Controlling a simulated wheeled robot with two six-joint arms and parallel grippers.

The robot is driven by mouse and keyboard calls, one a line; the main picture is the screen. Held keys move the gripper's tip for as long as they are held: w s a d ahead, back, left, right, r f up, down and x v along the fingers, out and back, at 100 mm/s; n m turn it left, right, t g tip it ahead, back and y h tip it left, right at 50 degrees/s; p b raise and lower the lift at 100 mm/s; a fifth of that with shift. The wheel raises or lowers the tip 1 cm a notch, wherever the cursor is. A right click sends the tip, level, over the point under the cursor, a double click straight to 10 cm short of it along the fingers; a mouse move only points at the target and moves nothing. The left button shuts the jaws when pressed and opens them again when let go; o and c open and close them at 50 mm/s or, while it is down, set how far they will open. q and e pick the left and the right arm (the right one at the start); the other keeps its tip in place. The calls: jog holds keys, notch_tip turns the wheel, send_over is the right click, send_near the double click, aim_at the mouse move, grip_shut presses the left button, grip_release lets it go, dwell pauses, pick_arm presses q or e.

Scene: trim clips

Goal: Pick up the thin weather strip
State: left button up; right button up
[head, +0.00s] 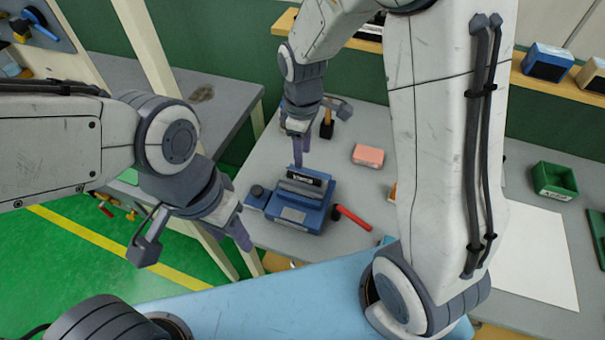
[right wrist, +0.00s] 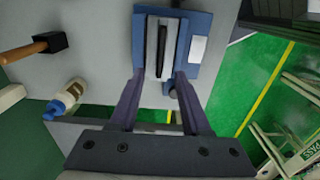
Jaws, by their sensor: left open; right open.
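A blue vise (head: 290,218) stands on the grey bench; it also shows in the right wrist view (right wrist: 204,22). A thin dark strip (right wrist: 163,48) lies lengthwise between its pale jaws in the right wrist view; I cannot tell for sure whether it is the weather strip. My right gripper (head: 298,155) points down just behind the vise in the head view, empty. In the right wrist view its open fingers (right wrist: 158,92) reach toward the vise's near end, one on either side. My left gripper (head: 238,232) is open and empty, left of the vise beyond the bench edge.
A red-handled tool (head: 352,217) lies right of the vise, a pink block (head: 368,156) behind it. A hammer (right wrist: 38,45) and a bottle (right wrist: 63,100) show in the right wrist view. A green bin (head: 554,180) and white sheet (head: 535,255) are at right.

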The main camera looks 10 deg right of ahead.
aim_at(304, 176)
notch_tip(304, 176, down, 3)
jog(key=shift+s+r, duration=0.1)
jog(key=f+p, duration=0.1)
jog(key=f, duration=0.1)
jog(key=f+p, duration=0.1)
jog(key=f, duration=0.1)
jog(key=shift+s+d, duration=0.15)
jog(key=shift+d, duration=0.05)
jog(key=shift+f, duration=0.65)
grip_shut()
